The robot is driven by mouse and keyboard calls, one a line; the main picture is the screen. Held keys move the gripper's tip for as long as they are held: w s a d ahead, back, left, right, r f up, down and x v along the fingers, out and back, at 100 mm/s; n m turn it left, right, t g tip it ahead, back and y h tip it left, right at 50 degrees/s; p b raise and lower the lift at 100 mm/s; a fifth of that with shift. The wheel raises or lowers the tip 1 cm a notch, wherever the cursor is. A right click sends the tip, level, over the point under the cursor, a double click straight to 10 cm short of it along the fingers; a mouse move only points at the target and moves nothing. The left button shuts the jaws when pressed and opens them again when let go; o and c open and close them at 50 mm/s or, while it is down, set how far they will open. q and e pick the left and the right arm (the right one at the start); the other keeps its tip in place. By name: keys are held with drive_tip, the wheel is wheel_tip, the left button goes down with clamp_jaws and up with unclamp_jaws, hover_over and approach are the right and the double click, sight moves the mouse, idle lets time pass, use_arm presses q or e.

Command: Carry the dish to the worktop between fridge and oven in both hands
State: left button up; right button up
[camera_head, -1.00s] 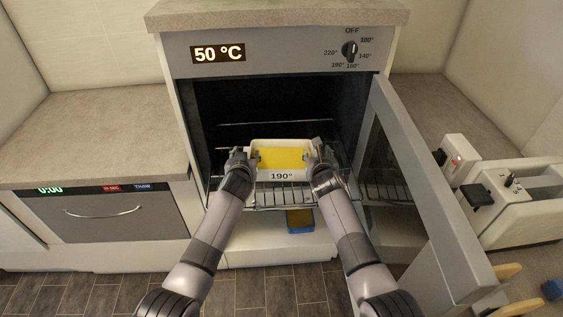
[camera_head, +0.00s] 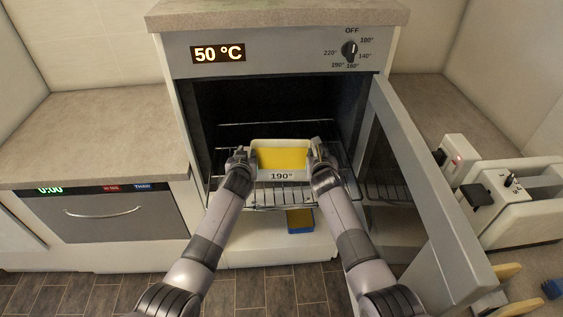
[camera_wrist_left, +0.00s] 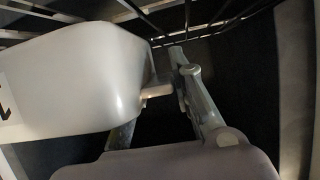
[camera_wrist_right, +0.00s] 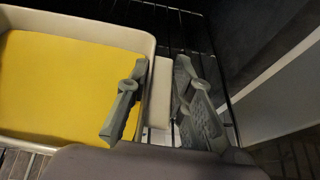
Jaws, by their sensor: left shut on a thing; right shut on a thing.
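The dish (camera_head: 282,175) is a white rectangular dish with yellow contents and "190°" on its front. It is level at the oven's (camera_head: 265,105) open mouth, over the pulled-out wire rack (camera_head: 275,196). My left gripper (camera_head: 240,157) is shut on the handle at the dish's left end; the handle shows between the fingers in the left wrist view (camera_wrist_left: 158,90). My right gripper (camera_head: 318,155) is shut on the right handle, which shows in the right wrist view (camera_wrist_right: 160,95). I cannot tell whether the dish touches the rack.
The oven door (camera_head: 425,190) stands open on the right. A bare worktop (camera_head: 95,135) lies left of the oven, above a front with a green display. A toaster-like white appliance (camera_head: 510,200) stands right of the door. A blue-and-yellow block (camera_head: 300,219) lies below the rack.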

use_arm(q)
clamp_jaws()
use_arm(e)
clamp_jaws()
use_arm(q)
drive_tip(key=shift+w+r, duration=0.1)
drive_tip(key=shift+r, duration=0.25)
use_arm(e)
drive_tip(key=shift+w+r, duration=0.15)
drive_tip(key=shift+r, duration=0.2)
